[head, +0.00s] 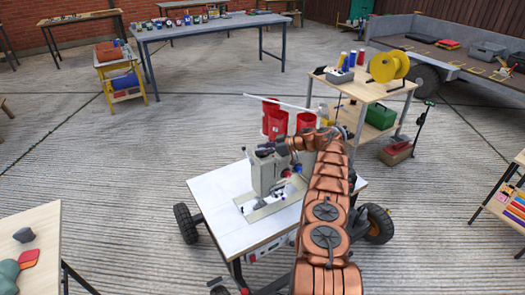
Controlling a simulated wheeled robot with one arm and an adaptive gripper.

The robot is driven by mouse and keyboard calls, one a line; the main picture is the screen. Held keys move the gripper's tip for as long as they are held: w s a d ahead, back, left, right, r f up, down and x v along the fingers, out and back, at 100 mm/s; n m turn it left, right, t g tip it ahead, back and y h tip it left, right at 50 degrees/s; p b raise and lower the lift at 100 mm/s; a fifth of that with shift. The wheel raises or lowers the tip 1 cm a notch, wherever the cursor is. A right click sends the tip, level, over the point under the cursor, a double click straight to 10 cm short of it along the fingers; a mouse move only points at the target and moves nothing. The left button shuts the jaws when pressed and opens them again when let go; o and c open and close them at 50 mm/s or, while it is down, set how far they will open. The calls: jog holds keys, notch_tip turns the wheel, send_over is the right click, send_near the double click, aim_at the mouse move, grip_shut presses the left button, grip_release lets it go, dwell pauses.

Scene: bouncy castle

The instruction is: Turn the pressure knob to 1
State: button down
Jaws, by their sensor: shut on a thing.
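A grey machine (268,174) stands upright on a white-topped wheeled cart (221,196), on a pale base plate. My copper arm comes from the lower right and bends left over the machine. My gripper (266,150) is at the top of the machine, its dark fingers shut on a small part there, apparently the pressure knob. The fingers hide the knob, so its marks and setting cannot be read. Small red and blue parts show at the machine's right side, partly behind my arm.
Red buckets (276,122) stand just behind the cart. A wooden workbench (360,88) with a yellow reel (389,67) is at the back right. A long blue-grey table (210,28) is farther back.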

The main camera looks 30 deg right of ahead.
jog(key=shift+r, duration=0.15)
jog(key=c, duration=0.8)
grip_release()
jog(key=v, duration=1.2)
